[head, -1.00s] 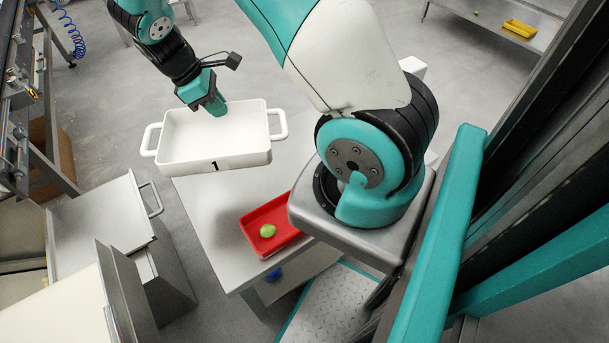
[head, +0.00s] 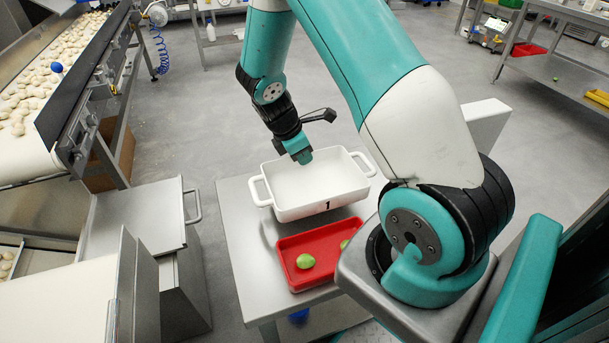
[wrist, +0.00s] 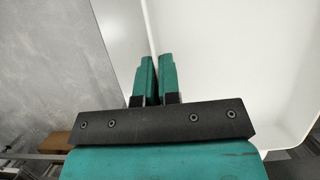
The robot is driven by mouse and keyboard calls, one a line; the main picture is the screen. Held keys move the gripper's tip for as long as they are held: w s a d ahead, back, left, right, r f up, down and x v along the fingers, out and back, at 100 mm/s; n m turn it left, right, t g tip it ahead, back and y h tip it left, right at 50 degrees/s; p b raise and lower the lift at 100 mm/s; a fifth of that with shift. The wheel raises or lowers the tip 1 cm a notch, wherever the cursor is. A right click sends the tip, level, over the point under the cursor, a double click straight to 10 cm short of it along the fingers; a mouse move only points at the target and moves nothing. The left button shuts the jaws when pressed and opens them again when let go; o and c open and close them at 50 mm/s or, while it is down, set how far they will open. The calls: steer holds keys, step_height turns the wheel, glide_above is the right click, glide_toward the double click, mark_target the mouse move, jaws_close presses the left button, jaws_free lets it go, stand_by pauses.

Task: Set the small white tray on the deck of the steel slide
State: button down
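The white tray (head: 327,206), marked with a 1 and with a handle at each end, hangs level above the steel table, just behind the red tray. My gripper (head: 305,158) reaches down to its far side. In the wrist view the two fingers (wrist: 158,75) are close together, with the tray's wall between them; the tray's white inside (wrist: 225,60) fills the right. A flat steel top (head: 135,215) with a side handle, at the left, may be the slide's deck; I cannot be sure. The tray is apart from it.
A red tray (head: 290,245) with green lumps lies on the steel table (head: 240,235) below. An upright steel panel (head: 135,275) stands at the front left. A conveyor (head: 50,125) with pale pasta runs at the far left. Open floor lies behind the table.

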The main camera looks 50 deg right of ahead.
mark_target(300, 166)
steer(key=shift+f+b, duration=0.45)
steer(key=shift+f, duration=2.25)
steer(key=shift+f, duration=0.15)
steer(key=c, duration=1.3)
jaws_free()
